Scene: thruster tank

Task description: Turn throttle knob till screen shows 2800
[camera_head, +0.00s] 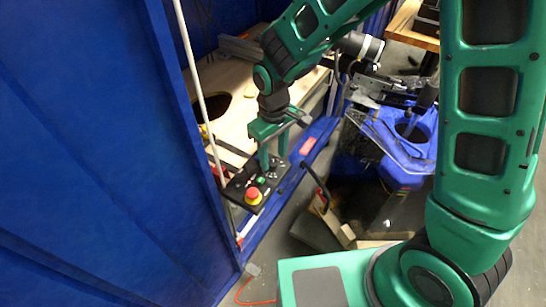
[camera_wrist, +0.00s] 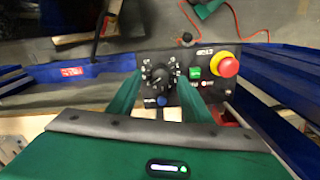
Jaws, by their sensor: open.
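A black control panel (camera_head: 240,190) is mounted at the edge of the blue enclosure. In the wrist view, a dark round throttle knob (camera_wrist: 158,77) with white marks around it sits on the left part of the panel. My gripper (camera_wrist: 160,83) is open, with one green finger on each side of the knob; I cannot tell whether they touch it. In the head view my gripper (camera_head: 267,160) is above the panel and hides the knob. I see no readable number or screen.
A red emergency stop button (camera_wrist: 228,65) on a yellow base stands at the panel's right side; it also shows in the head view (camera_head: 253,195). A small blue button (camera_wrist: 162,100) is just below the knob. Blue enclosure walls (camera_head: 90,150) are close on the left.

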